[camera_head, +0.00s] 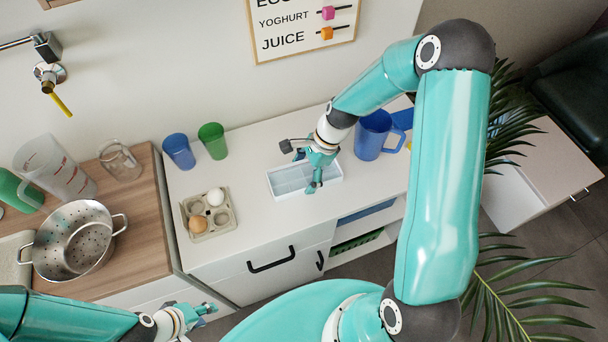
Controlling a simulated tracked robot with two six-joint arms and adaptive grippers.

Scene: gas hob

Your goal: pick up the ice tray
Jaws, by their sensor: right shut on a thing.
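The ice tray (285,181) is a shallow, white and pale blue rectangular tray on the white counter, left of the blue pitcher. My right gripper (312,184) reaches down over it from the upper right and is shut on the tray near its right part. The gripper hides some of the tray. The tray looks level; I cannot tell whether it still touches the counter. My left gripper (196,312) is low in the picture, in front of the counter and away from the tray. Its fingers are too small to tell open from shut.
The blue pitcher (371,137) stands close to the tray's right. An egg carton (224,221) with eggs lies to its left. Blue (179,152) and green (214,141) cups stand behind the carton. A colander (72,240) sits on the wooden worktop. The counter before the tray is clear.

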